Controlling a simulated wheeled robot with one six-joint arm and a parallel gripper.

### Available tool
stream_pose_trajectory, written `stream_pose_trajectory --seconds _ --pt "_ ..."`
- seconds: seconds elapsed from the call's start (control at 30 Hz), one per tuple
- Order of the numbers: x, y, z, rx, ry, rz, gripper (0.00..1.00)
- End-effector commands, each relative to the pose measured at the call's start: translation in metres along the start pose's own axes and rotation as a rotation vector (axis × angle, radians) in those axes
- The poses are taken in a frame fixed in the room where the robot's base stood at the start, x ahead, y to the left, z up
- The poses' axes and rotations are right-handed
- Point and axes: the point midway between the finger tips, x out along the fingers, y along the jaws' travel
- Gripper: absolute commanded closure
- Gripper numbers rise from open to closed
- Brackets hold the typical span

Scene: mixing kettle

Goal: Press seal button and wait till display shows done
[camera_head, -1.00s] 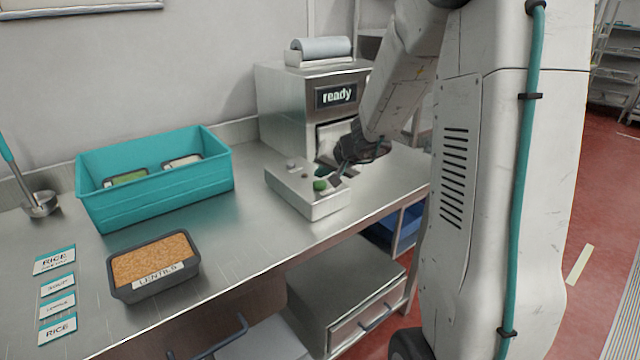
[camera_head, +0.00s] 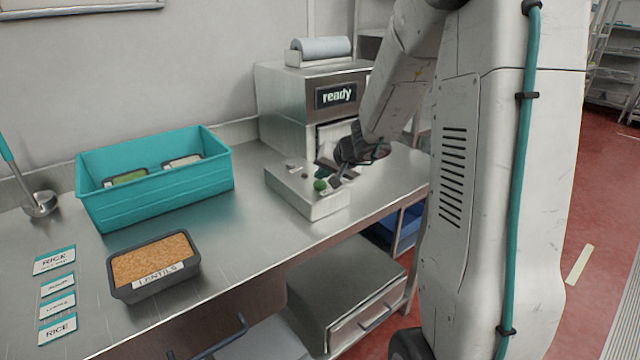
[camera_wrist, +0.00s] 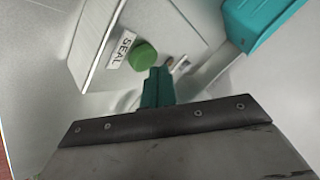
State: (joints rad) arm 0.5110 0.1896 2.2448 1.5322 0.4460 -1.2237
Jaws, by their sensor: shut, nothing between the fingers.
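The sealing machine (camera_head: 290,108) stands at the back of the counter. Its display (camera_head: 336,95) reads "ready". In front of it is a metal control box (camera_head: 310,198) with a green button (camera_head: 320,184). In the wrist view the green button (camera_wrist: 143,56) sits beside a label (camera_wrist: 122,50) reading "SEAL". My gripper (camera_head: 338,176) is shut and empty, close beside the button on its right. In the wrist view my teal fingertips (camera_wrist: 158,84) are just below the button; I cannot tell whether they touch it.
A teal bin (camera_head: 155,190) holding trays stands left of the control box. A black tray of lentils (camera_head: 154,266) lies in front of it. Several label cards (camera_head: 56,290) and a ladle (camera_head: 40,204) are at the far left. The counter between bin and box is clear.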

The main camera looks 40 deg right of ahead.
Motion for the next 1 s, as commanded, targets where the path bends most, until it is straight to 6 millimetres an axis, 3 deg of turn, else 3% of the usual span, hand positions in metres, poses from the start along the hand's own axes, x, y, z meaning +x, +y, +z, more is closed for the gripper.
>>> stream_pose_trajectory --seconds 1.0 --pt "0.0070 0.0051 0.0052 0.000 0.000 0.000 1.00"
